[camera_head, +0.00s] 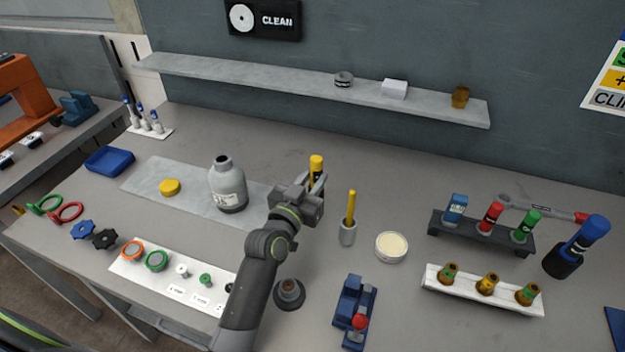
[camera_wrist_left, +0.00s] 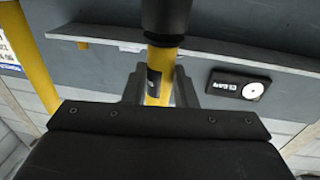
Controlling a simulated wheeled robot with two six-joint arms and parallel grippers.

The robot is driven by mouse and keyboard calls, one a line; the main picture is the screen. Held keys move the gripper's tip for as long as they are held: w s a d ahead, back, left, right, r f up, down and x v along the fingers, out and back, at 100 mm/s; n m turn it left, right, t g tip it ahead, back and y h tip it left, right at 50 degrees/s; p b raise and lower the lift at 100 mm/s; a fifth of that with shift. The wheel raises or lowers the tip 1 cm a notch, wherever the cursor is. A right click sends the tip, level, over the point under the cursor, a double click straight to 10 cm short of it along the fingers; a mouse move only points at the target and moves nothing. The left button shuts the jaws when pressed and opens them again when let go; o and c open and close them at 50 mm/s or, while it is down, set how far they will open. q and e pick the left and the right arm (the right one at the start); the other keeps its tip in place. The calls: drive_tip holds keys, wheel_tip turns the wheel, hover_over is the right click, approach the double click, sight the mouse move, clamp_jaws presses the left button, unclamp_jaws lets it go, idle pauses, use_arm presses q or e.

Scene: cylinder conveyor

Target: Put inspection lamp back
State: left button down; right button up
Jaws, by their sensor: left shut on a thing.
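My left gripper (camera_head: 314,185) is shut on a yellow rod-shaped tool, which I take to be the inspection lamp (camera_head: 316,163). Its yellow end sticks up above the fingers in the head view. In the left wrist view the yellow shaft (camera_wrist_left: 158,75) is between the fingers, with a thick black part (camera_wrist_left: 165,18) at the picture's top. The gripper hides the tool's lower part in the head view, so I cannot tell whether it touches the table. A dark round stand (camera_head: 289,293) with an opening on top stands right of my left forearm. My right gripper is not in view.
A grey bottle (camera_head: 228,186) stands left of the gripper. A grey cup (camera_head: 348,233) with a yellow-handled tool and a cream-topped round dish (camera_head: 391,247) are at its right. A blue device (camera_head: 353,308) with a red knob is in front. Racks of vials (camera_head: 483,290) stand further right.

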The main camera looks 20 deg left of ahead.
use_arm(q)
drive_tip(key=shift+f+b, duration=0.3)
drive_tip(key=c, duration=1.6)
unclamp_jaws()
drive_tip(key=shift+f, duration=0.1)
drive_tip(key=o, duration=0.4)
drive_tip(key=shift+o, duration=0.2)
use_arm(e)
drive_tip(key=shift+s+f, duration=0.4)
use_arm(q)
drive_tip(key=shift+r, duration=0.2)
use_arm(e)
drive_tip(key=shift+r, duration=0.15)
